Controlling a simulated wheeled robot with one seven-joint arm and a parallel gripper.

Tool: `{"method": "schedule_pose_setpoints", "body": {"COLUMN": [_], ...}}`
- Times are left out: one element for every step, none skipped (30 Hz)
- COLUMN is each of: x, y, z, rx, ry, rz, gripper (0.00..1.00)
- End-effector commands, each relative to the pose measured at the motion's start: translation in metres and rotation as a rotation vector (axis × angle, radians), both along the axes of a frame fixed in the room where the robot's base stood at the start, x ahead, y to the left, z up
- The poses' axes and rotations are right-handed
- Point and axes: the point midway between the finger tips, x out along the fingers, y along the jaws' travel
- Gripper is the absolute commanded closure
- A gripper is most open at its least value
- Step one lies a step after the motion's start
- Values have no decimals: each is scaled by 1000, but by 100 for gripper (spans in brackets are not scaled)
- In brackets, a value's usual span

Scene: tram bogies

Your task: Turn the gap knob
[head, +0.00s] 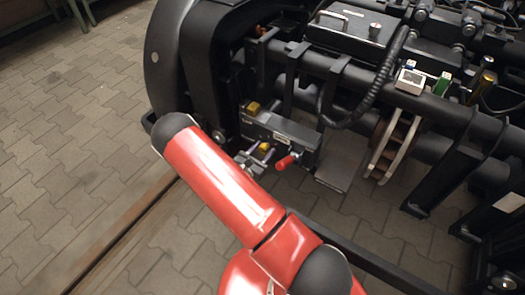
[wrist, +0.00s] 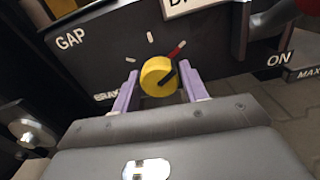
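The gap knob (wrist: 152,76) is a round yellow knob on a dark panel marked GAP (wrist: 71,39). Its black pointer bar slants toward the upper right, roughly toward a red tick (wrist: 177,49). White ticks lie to the upper left of it. My gripper (wrist: 158,69) has its two lilac fingers on either side of the knob, with narrow gaps showing between fingers and knob. In the head view, the dark control box (head: 282,131) sits low on the bogie, with a small yellow part (head: 264,147) on its front. My red arm hides much of the area before it.
A red-gripped lever (head: 288,160) sticks out right of the yellow part; its red end shows top right in the wrist view. A second yellow part (head: 253,107) sits on the box's upper left. A grey plate (head: 338,172) is to the right. Paved floor is clear at left.

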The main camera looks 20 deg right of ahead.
Motion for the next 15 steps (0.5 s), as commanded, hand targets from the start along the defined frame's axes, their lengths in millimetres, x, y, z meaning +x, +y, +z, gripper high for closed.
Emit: {"method": "schedule_pose_setpoints", "body": {"x": [0,0,0,0,0,0,0,0,0,0,0,0,0,0,0], "y": [0,0,0,0,0,0,0,0,0,0,0,0,0,1,1], "z": [0,0,0,0,0,0,0,0,0,0,0,0,0,0,0], "rx": [0,0,0,0,0,0,0,0,-1,-2,-4,-7,-10,-14,-22], "ry": [0,0,0,0,0,0,0,0,2,3,6,10,15,22,32], "rz": [0,0,0,0,0,0,0,0,0,0,0,0,0,0,1], "gripper": [63,67,72,76,80,85,85,85,85,85,85,85,85,85,85]}}
